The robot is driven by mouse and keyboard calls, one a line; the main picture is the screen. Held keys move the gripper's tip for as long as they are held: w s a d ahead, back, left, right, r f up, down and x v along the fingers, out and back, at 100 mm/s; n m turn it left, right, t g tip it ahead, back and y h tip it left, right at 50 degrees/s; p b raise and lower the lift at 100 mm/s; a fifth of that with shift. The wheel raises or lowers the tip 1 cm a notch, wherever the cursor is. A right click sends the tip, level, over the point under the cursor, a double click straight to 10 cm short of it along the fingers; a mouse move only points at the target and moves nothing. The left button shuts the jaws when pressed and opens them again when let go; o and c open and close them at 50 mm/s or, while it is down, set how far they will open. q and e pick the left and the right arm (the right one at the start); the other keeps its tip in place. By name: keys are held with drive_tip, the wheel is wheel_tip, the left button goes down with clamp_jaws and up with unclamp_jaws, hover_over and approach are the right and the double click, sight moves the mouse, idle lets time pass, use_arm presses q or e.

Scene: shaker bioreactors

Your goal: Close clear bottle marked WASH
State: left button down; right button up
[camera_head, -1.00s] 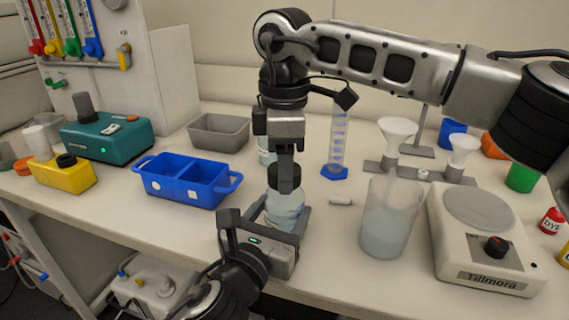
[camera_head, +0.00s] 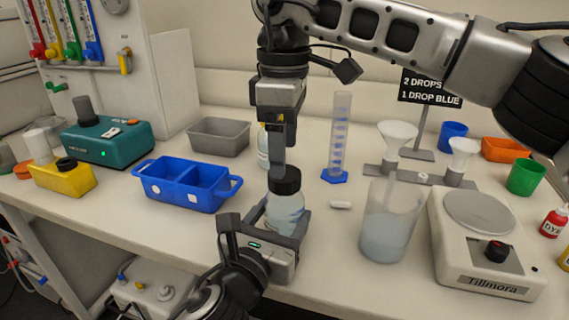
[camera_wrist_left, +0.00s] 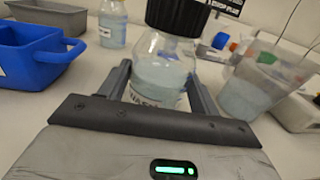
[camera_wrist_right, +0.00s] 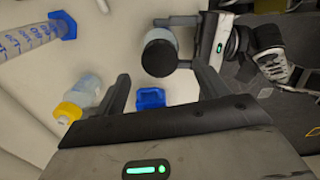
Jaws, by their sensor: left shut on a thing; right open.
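The clear WASH bottle (camera_head: 284,213) stands upright at the table's front, holding pale liquid. Its lettering shows partly in the left wrist view (camera_wrist_left: 155,80). A black cap (camera_head: 285,180) sits on its neck; whether it is fully tight I cannot tell. My left gripper (camera_head: 282,216) is shut around the bottle's body, one finger on each side. My right gripper (camera_head: 279,163) points down just above the cap, its fingers overlapping in the head view. In the right wrist view its fingers (camera_wrist_right: 163,75) are apart and empty, with the cap (camera_wrist_right: 160,57) beyond the tips.
A yellow-capped bottle (camera_wrist_right: 75,98) stands behind the WASH bottle. A blue two-part tray (camera_head: 187,185) is to the left. A graduated cylinder (camera_head: 338,140) stands behind.

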wheel_tip(320, 180, up, 7)
drive_tip(key=shift+r, duration=0.2)
use_arm(q)
drive_tip(key=shift+c, duration=1.3)
unclamp_jaws()
drive_tip(key=v, duration=1.6)
use_arm(e)
drive_tip(key=shift+f, duration=0.15)
use_arm(q)
drive_tip(key=shift+s+f, duration=0.1)
use_arm(e)
drive_tip(key=shift+s, duration=0.1)
